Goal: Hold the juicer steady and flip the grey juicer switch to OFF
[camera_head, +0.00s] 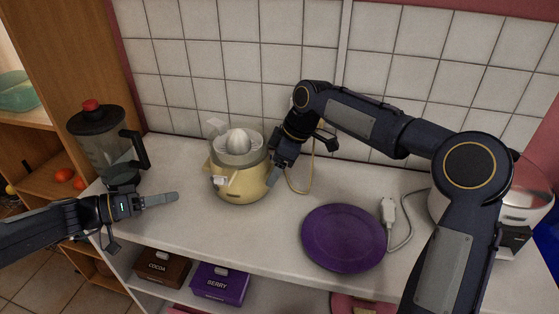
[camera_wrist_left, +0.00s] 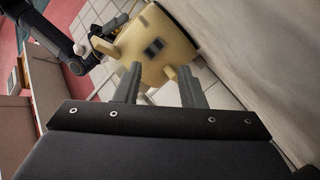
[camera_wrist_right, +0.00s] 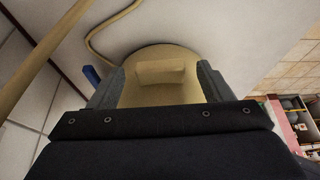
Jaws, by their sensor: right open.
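The juicer (camera_head: 240,185) is a rounded yellow body with a pale ribbed cone on top, standing upright on the white counter. A small light switch-like part (camera_head: 219,181) shows on its left front; its setting is too small to read. My left gripper (camera_head: 172,197) is left of the juicer, apart from it. In the left wrist view its fingers (camera_wrist_left: 160,85) are spread and empty, with the juicer (camera_wrist_left: 158,45) beyond. My right gripper (camera_head: 272,177) is at the juicer's right side. In the right wrist view its open fingers (camera_wrist_right: 162,80) are on either side of the juicer's yellow body (camera_wrist_right: 150,92); contact is unclear.
A dark blender (camera_head: 100,145) with a red knob stands at the left. A purple plate (camera_head: 344,238) and a white plug (camera_head: 389,212) lie to the right. A cord (camera_head: 300,188) runs behind the juicer. A tiled wall closes the back. Boxes sit on the shelf below.

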